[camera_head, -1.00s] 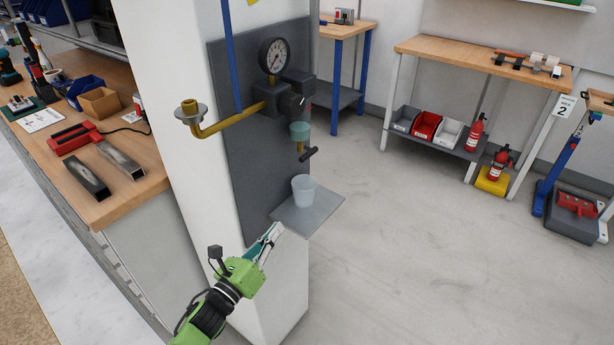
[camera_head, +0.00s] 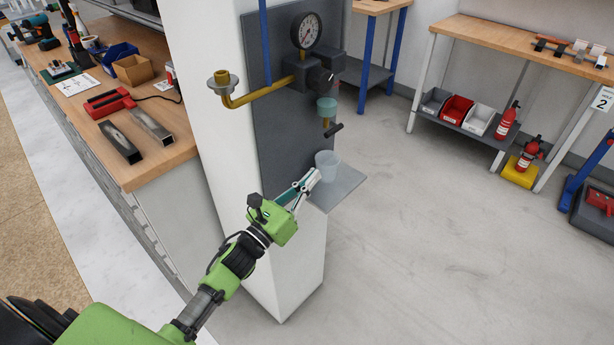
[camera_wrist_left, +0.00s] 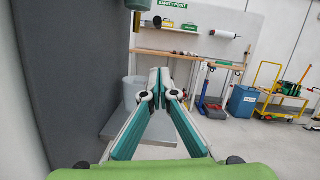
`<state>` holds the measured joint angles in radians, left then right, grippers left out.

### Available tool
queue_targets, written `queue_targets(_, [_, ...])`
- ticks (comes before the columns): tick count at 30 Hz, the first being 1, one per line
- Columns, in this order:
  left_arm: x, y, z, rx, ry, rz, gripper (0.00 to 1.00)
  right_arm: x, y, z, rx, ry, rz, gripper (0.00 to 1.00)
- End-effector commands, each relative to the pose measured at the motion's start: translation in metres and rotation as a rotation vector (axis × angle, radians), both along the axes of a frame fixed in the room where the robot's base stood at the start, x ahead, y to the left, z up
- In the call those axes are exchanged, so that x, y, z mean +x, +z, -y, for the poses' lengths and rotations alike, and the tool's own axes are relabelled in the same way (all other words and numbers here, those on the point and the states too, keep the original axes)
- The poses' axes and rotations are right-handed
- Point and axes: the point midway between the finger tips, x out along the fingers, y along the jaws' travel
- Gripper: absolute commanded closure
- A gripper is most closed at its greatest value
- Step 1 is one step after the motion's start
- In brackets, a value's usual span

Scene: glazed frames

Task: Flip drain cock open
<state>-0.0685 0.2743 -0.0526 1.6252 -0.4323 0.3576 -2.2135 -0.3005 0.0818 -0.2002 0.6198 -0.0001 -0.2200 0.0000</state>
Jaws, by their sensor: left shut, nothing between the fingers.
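The drain cock (camera_head: 334,130) is a dark lever on a short brass stem under the teal filter bowl (camera_head: 327,107), on the pillar's dark panel. The lever sticks out sideways, slanting up to the right. In the left wrist view, part of the teal bowl (camera_wrist_left: 138,4) shows at the top edge. My left gripper (camera_head: 314,176) is shut and empty, below the cock and close beside the clear cup (camera_head: 327,168). Its fingertips (camera_wrist_left: 160,76) meet in the left wrist view, right of the cup (camera_wrist_left: 132,92). I cannot tell whether they touch it. My right gripper is not in view.
The cup stands on a small grey shelf (camera_head: 345,190) fixed to the pillar. A pressure gauge (camera_head: 307,31), regulator and yellow pipe (camera_head: 258,94) sit above. A wooden workbench (camera_head: 170,160) is at the left. The floor right of the shelf is clear.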

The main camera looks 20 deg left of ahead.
Motion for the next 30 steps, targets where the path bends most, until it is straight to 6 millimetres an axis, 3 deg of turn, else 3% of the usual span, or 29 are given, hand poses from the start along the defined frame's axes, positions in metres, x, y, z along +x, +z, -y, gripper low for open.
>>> queue_targets(10, [0.065,0.02,0.02,-0.001,0.0,0.001,1.0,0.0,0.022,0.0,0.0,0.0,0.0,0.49])
queue_targets(12, [0.062,0.034,0.016,0.002,0.0,0.0,1.0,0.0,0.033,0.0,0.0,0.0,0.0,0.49])
queue_targets(18, [0.063,0.051,0.012,0.0,0.0,-0.001,1.0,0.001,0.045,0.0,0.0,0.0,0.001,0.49])
queue_targets(30, [0.063,0.055,0.011,-0.001,0.001,-0.001,1.0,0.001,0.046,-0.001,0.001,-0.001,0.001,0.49])
